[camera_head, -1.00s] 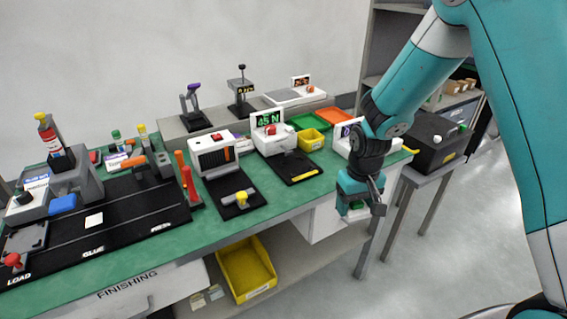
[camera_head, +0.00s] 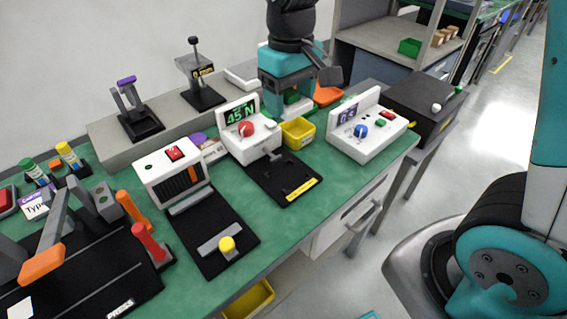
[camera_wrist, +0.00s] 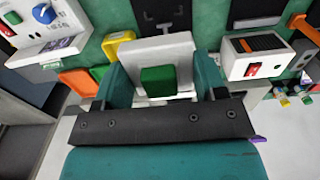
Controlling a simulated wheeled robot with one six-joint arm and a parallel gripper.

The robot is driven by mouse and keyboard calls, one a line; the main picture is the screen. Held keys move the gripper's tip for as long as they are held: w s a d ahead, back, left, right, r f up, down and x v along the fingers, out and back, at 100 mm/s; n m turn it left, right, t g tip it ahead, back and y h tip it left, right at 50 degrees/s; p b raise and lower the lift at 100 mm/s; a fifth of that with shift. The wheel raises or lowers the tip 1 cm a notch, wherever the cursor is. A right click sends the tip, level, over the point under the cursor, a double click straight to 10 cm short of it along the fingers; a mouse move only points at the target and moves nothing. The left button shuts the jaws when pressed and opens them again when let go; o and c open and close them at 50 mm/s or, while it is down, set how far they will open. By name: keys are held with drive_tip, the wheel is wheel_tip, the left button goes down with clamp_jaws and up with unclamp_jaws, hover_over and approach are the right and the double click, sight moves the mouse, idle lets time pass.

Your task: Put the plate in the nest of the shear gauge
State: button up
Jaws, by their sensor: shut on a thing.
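My gripper (camera_head: 290,103) is above the back of the bench, behind the white gauge (camera_head: 245,140) with the 45 N display. It is shut on a pale plate with a green block (camera_wrist: 160,80), which shows between the fingers in the wrist view. In the head view the plate is mostly hidden by the fingers. The gauge has a red knob and a black bed (camera_head: 265,178) in front with a raised dark fixture, which looks empty. The held plate is apart from this bed. The bed shows in part at the top of the wrist view (camera_wrist: 160,12).
A yellow bin (camera_head: 298,133) stands right of the gauge, with an orange tray (camera_head: 328,94) behind. A white device with a blue knob (camera_head: 368,138) is further right. A white heater-like box (camera_head: 172,172) is left. A raised shelf (camera_head: 165,125) runs behind.

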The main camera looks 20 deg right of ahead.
sight(288, 177)
wheel_tip(288, 177, down, 19)
drive_tip(key=shift+r+b, duration=0.2)
drive_tip(key=shift+b, duration=0.3)
drive_tip(key=shift+f, duration=0.2)
drive_tip(key=o, duration=0.9)
drive_tip(key=shift+r, duration=0.15)
wheel_tip(288, 177, up, 11)
drive_tip(key=s+a+r+n+y, duration=0.1)
drive_tip(key=s+r, duration=0.2)
drive_tip(key=s, duration=0.3)
drive_tip(key=s+a+r+n+y, duration=0.1)
drive_tip(key=s+a+r, duration=0.1)
drive_tip(key=s+r, duration=0.2)
drive_tip(key=s+a+r+n+y, duration=0.1)
drive_tip(key=s+r, duration=0.3)
drive_tip(key=s, duration=0.4)
drive_tip(key=shift+s+a+n+y, duration=0.3)
drive_tip(key=shift+s+y, duration=0.05)
drive_tip(key=shift+y, duration=0.25)
